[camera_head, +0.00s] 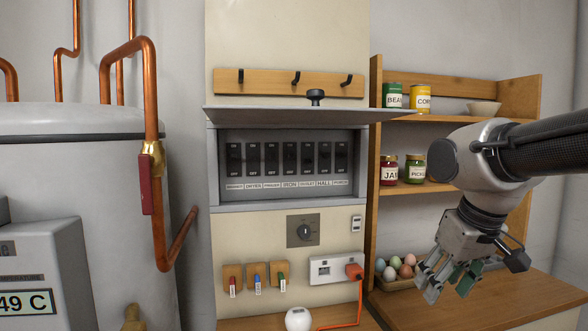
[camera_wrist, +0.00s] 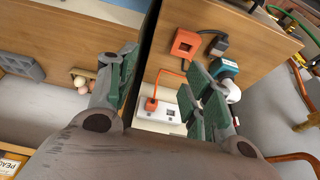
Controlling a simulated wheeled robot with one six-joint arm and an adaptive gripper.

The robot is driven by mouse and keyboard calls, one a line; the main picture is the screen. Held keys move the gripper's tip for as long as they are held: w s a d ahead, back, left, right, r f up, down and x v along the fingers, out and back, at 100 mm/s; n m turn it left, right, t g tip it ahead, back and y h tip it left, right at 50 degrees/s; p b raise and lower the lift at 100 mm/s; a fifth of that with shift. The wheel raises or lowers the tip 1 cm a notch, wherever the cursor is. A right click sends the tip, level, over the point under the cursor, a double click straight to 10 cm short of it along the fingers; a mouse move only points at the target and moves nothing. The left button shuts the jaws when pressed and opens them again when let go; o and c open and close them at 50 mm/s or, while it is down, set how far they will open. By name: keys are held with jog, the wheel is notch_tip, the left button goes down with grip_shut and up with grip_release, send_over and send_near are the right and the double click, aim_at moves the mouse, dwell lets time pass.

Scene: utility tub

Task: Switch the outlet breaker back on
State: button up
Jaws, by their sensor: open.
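The breaker panel (camera_head: 290,192) is a grey box on the cream wall board, with a row of several dark switches (camera_head: 290,158). ON is marked above and OFF below. Labels under them include DRYER, FREEZER, IRON, HALL and PORCH; others are hard to read. Which switch is the outlet breaker, and each lever's position, I cannot tell. The panel's cover (camera_head: 260,116), with a black knob (camera_head: 315,97), is raised flat above it. My gripper (camera_head: 446,284) is open and empty, right of and below the panel, pointing down. The wrist view shows its fingers (camera_wrist: 165,88) apart.
A wooden shelf (camera_head: 376,150) with jars stands right of the panel. Eggs (camera_head: 396,266) sit near my gripper. Copper pipes (camera_head: 153,110) stand left.

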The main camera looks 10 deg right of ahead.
jog(key=shift+w+a, duration=0.1)
jog(key=shift+w, duration=0.1)
jog(key=c, duration=0.3)
jog(key=t, duration=1.8)
send_near(310, 164)
jog(key=w, duration=0.1)
jog(key=x, duration=0.7)
jog(key=shift+w+r, duration=0.3)
grip_shut()
